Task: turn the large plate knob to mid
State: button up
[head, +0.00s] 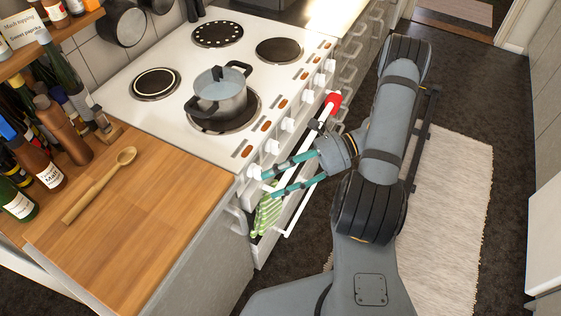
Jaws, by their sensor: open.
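A row of white knobs runs along the front edge of the white cooker (130,120). The knob nearest the wooden counter (254,171) is close to my gripper's upper fingertip; I cannot tell whether they touch. Other knobs in the row include one at the middle (287,124) and one toward the far end (330,65). I cannot read which knob belongs to the large plate or how any is set. My gripper (270,184) is open, its two teal fingers pointing left at the cooker front. No knob shows clearly between them.
A lidded grey pot (231,101) stands on a front hotplate. A white front rail (300,208) with a red piece (333,101) and a striped green towel (266,214) lie near my gripper. A wooden spoon (100,186) and bottles occupy the counter.

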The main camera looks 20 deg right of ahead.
jog(key=w+d+f+m+t+y+b, duration=0.1)
jog(key=w+d+f+m+t+b, duration=0.3)
jog(key=t, duration=0.3)
jog(key=t+h, duration=0.3)
jog(key=t, duration=0.3)
send_near(278, 150)
jog(key=shift+m, duration=0.4)
jog(key=x, duration=0.9)
jog(key=shift+w+a+p, duration=0.1)
jog(key=shift+a+p, duration=0.1)
jog(key=shift+p, duration=0.1)
jog(key=shift+c, duration=1.3)
grip_shut()
